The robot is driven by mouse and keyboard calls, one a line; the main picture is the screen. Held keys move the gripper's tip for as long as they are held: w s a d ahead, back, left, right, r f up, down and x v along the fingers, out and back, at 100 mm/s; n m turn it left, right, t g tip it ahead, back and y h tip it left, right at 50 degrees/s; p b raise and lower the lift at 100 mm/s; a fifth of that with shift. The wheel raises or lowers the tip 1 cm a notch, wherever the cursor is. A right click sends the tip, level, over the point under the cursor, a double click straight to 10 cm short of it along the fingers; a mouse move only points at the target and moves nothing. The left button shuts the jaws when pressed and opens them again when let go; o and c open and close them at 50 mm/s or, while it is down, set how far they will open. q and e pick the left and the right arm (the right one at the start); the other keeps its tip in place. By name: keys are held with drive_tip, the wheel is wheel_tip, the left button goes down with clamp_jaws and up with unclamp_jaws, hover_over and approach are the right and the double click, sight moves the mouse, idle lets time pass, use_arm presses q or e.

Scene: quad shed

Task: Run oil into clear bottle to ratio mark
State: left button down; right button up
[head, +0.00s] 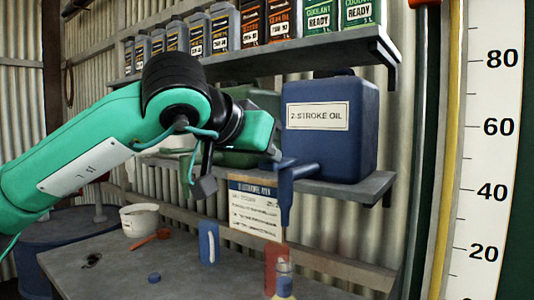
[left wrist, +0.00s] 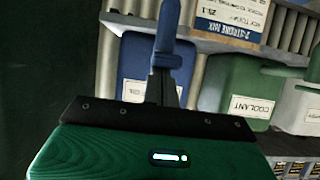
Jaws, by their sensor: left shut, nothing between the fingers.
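The blue 2-stroke oil container (head: 330,125) stands on the lower shelf. Its blue tap (head: 285,195) hangs in front of the shelf edge, with a thin line below its spout that may be oil. Under it is a bottle (head: 284,285), partly cut off at the frame's bottom; its level and ratio mark are unreadable. My left gripper (head: 274,160) is shut and empty at the top of the tap. The left wrist view shows its dark fingers (left wrist: 165,88) against the blue tap (left wrist: 172,50); contact is unclear. My right gripper is not in view.
A red container (head: 272,258) stands behind the bottle. A blue bottle (head: 208,242), a blue cap (head: 154,278), an orange scoop (head: 151,238) and a white tub (head: 139,219) are on the bench (head: 110,270). A numbered white scale (head: 490,150) stands at right.

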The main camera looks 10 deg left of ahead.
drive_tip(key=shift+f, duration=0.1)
use_arm(q)
drive_tip(key=shift+s+a+r, duration=0.1)
drive_tip(key=shift+s+r, duration=0.15)
drive_tip(key=shift+s, duration=0.05)
drive_tip(key=v, duration=1.3)
drive_tip(key=shift+b, duration=0.35)
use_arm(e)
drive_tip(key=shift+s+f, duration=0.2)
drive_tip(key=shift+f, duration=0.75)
use_arm(q)
drive_tip(key=shift+f, duration=0.1)
